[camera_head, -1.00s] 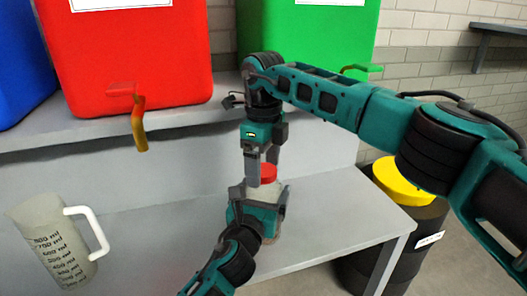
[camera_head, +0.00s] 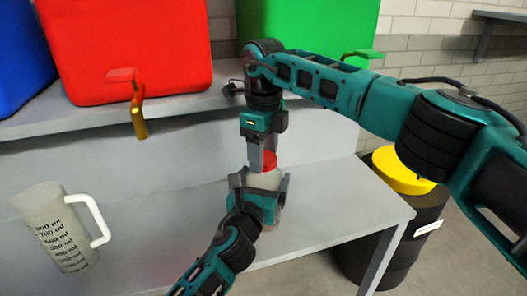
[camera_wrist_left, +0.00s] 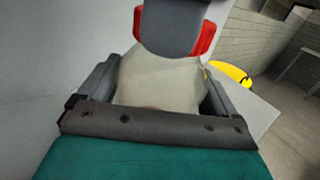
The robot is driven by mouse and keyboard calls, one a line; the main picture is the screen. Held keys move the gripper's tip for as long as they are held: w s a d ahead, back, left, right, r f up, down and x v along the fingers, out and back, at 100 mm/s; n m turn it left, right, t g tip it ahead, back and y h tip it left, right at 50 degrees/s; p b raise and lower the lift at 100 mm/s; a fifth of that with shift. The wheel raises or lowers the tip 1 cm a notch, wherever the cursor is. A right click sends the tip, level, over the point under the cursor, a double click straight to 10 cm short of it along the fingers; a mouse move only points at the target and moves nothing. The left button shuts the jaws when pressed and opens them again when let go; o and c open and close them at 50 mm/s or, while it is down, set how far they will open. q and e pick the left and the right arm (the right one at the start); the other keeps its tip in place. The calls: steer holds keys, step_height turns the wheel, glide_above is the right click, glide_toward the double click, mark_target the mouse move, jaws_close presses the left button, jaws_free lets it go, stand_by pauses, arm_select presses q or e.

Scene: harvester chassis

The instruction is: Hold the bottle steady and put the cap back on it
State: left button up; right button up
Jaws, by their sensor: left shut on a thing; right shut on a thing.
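The pale bottle (camera_head: 265,181) stands upright on the lower grey shelf near its right end. My left gripper (camera_head: 260,186) is shut around the bottle's body, with a finger on each side, as the left wrist view shows around the bottle (camera_wrist_left: 160,85). The red cap (camera_head: 270,160) is at the top of the bottle. My right gripper (camera_head: 262,158) comes from above and is shut on the cap. In the left wrist view its grey finger covers the middle of the cap (camera_wrist_left: 206,38). The finger hides the bottle's mouth, so I cannot tell how far the cap is seated.
A measuring jug (camera_head: 52,225) with a white handle stands at the left of the lower shelf. Red (camera_head: 130,50) and green (camera_head: 310,25) containers with taps stand on the upper shelf. A black drum with a yellow lid (camera_head: 400,172) stands on the floor at right.

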steer(key=o, duration=1.2)
steer(key=shift+o, duration=0.2)
steer(key=shift+r, duration=0.1)
step_height(320, 180, up, 12)
arm_select(q)
steer(key=o, duration=1.7)
steer(key=shift+o, duration=0.2)
steer(key=p+v, duration=0.1)
steer(key=v, duration=1.2)
arm_select(e)
steer(key=shift+r, duration=0.5)
